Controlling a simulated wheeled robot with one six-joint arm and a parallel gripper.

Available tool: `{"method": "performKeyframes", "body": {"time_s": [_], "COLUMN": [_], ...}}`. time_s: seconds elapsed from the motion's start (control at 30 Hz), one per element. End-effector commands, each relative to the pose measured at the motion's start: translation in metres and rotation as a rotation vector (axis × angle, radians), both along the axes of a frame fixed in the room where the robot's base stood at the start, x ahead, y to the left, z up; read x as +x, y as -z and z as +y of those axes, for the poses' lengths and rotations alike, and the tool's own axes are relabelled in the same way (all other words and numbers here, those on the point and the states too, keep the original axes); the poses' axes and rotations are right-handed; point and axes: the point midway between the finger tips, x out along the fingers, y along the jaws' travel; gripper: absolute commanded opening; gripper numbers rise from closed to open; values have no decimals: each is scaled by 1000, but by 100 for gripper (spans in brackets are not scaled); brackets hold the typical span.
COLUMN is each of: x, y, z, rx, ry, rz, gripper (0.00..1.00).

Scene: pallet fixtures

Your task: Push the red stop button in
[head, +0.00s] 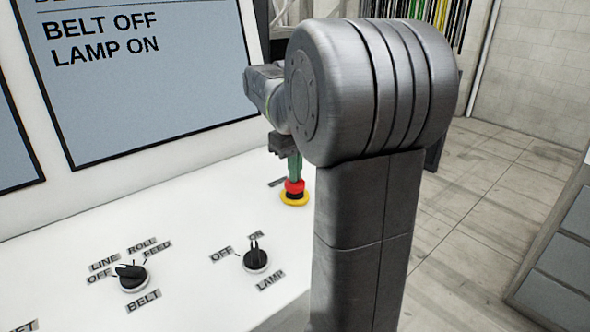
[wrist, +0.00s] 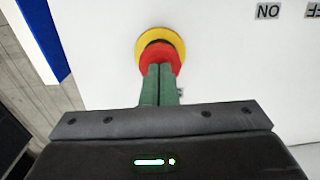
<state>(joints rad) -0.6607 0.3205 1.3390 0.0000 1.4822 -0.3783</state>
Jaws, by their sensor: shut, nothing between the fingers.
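The red stop button (head: 294,187) has a yellow ring around its base and sits on the white panel (head: 200,206), right of the lamp knob. My gripper (head: 294,178) is shut and empty, with its green fingers pointing down over the button's top. In the wrist view the red button (wrist: 160,58) shows just beyond the fingertips of my gripper (wrist: 159,68), which overlap its near edge. The fingertips look to be at or very near the red cap; I cannot tell if they touch. A dark gap shows between the cap and the yellow ring.
The black belt knob (head: 132,277) and the black lamp knob (head: 256,256) stand on the panel to the left of the button. A screen (head: 150,80) behind reads BELT OFF, LAMP ON. My arm hides the panel's right side. Open floor (head: 480,180) lies to the right.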

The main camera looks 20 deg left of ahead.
Motion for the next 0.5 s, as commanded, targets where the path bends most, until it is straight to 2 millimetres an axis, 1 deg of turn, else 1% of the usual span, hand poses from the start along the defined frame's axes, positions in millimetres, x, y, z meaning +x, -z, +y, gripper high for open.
{"method": "performKeyframes", "body": {"time_s": [0.07,0.23,0.5], "x": [0,0,-1], "y": [4,23,27], "z": [0,0,0], "rx": [-1,-1,-4], "ry": [0,0,1], "rz": [1,3,11], "gripper": [0,0,0]}}
